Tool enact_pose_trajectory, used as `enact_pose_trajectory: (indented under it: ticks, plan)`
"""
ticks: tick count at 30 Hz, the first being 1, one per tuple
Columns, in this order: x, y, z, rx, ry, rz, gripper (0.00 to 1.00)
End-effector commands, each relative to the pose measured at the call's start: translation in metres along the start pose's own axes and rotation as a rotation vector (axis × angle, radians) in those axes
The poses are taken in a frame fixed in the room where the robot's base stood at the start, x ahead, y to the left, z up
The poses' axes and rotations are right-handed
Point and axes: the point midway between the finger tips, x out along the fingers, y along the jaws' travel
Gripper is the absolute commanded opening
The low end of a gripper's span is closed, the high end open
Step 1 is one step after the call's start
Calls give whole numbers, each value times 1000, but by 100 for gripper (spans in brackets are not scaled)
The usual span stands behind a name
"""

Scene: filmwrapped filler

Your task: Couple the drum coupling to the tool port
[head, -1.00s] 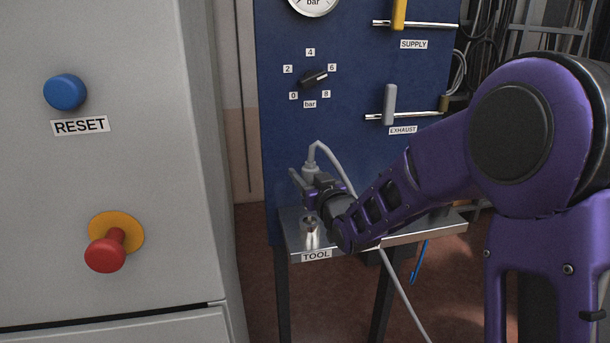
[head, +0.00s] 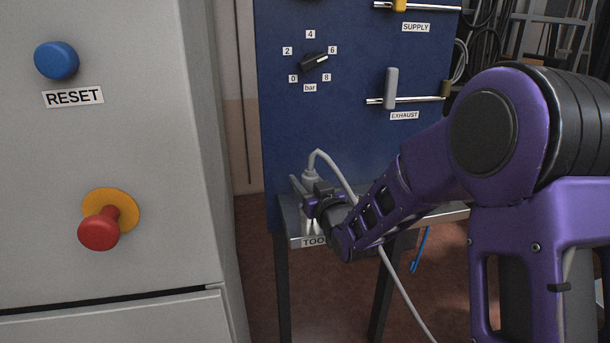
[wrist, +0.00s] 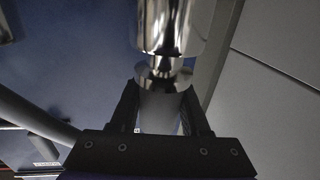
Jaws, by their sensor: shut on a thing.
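The drum coupling (head: 310,176) is a grey plug with a pale hose curving out of its top. My gripper (head: 308,196) is shut on it and holds it upright. In the wrist view my gripper (wrist: 160,112) has its fingers around the grey coupling body (wrist: 160,108). The chrome tool port (head: 308,218) stands on the shelf just under my gripper, partly hidden by it. In the wrist view a shiny chrome cylinder (wrist: 168,25) lines up with the coupling, with a narrower collar between. I cannot tell whether coupling and port are locked together.
The metal shelf (head: 292,228), labelled TOOL, fronts the blue panel (head: 350,140) with its pressure knob (head: 314,62) and exhaust handle (head: 391,88). A grey cabinet (head: 150,180) with RESET and red buttons stands close left. The hose (head: 400,285) hangs below the shelf.

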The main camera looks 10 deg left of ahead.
Motion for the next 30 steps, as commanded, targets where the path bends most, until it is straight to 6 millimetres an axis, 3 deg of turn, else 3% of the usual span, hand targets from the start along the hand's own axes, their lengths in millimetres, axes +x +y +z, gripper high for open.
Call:
enact_pose_trajectory:
  ticks: [30]
  plan:
    - [0,0,9,0,0,0,0]
